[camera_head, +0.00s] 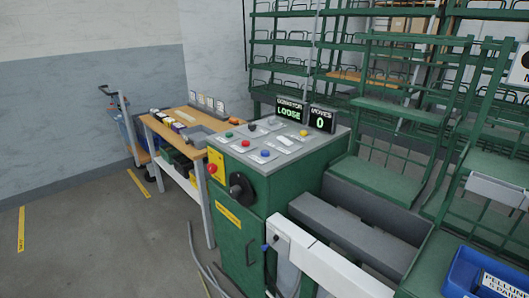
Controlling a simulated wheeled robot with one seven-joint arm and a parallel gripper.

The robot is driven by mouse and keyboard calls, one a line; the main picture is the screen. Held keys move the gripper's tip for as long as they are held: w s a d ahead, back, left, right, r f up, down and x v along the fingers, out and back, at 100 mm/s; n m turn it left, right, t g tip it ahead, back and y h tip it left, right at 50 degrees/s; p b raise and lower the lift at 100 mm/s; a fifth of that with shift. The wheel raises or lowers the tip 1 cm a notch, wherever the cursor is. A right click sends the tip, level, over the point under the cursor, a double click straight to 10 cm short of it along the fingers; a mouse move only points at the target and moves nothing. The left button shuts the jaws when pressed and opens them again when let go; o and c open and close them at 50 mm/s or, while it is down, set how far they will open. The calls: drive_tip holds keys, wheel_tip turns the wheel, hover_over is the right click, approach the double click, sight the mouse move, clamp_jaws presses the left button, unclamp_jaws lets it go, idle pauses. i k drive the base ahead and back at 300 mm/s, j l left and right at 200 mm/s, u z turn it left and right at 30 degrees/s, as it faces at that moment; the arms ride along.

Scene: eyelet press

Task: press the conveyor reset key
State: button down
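A green control cabinet (245,258) stands in the middle of the head view, with a sloped grey panel (318,146) on top. The panel carries a green button (229,134), a red button (245,143), a blue button (265,153), a yellow button (304,132), a dark control (252,127) and several pale keys or label plates. The lettering is too small to read, so I cannot tell which is the conveyor reset key. My gripper is not in view.
Two displays stand behind the panel; the right one (322,119) shows 0. A red knob (211,168) and black handwheel (238,187) project from the cabinet's left side. A wooden bench (172,136), grey trough (350,228), green racks and blue bin (462,272) surround it.

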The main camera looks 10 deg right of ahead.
sight(266, 153)
drive_tip(key=z, duration=0.25)
drive_tip(key=i+j+z, duration=0.2)
drive_tip(key=z, duration=0.2)
drive_tip(key=i+j+z, duration=0.15)
drive_tip(key=j+z, duration=0.2)
drive_tip(key=i+j, duration=0.15)
drive_tip(key=j, duration=0.3)
drive_tip(key=i+j+z, duration=0.15)
drive_tip(key=j, duration=0.3)
drive_tip(key=i+j, duration=0.1)
drive_tip(key=j, duration=0.3)
drive_tip(key=i+j+z, duration=0.1)
drive_tip(key=j, duration=0.4)
drive_tip(key=i+j+z, duration=0.1)
drive_tip(key=j, duration=0.35)
drive_tip(key=i, duration=0.05)
